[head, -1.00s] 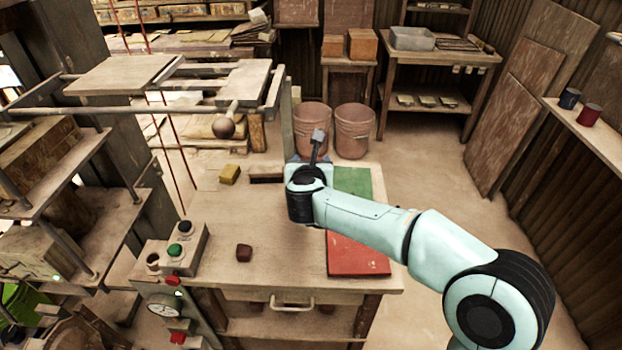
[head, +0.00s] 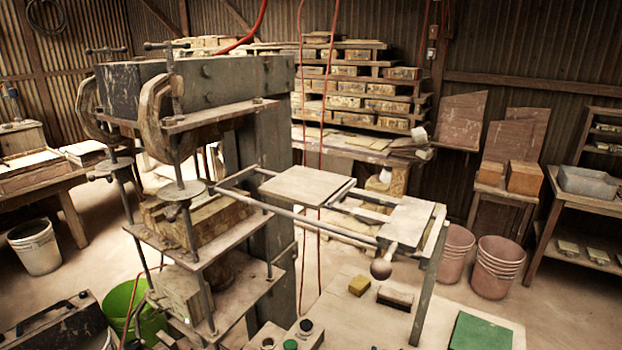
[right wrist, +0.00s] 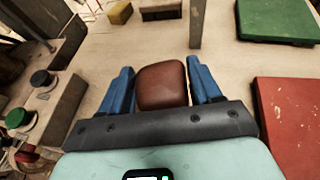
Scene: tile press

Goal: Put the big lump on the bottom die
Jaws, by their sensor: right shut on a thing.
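A red-brown rounded lump (right wrist: 162,88) is between the blue fingers of my right gripper (right wrist: 160,68) in the right wrist view. The gripper is shut on it, above the pale bench top. In the head view the press frame (head: 222,100) stands at left centre. Rails run out from it to the right, carrying a flat pale plate (head: 305,186) and a second plate (head: 405,222) near a round knob (head: 380,269). I cannot tell for sure which part is the bottom die. My left gripper is in no current view.
A control box with buttons (right wrist: 38,100) is at left. A post (head: 428,285) rises under the rails' end.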

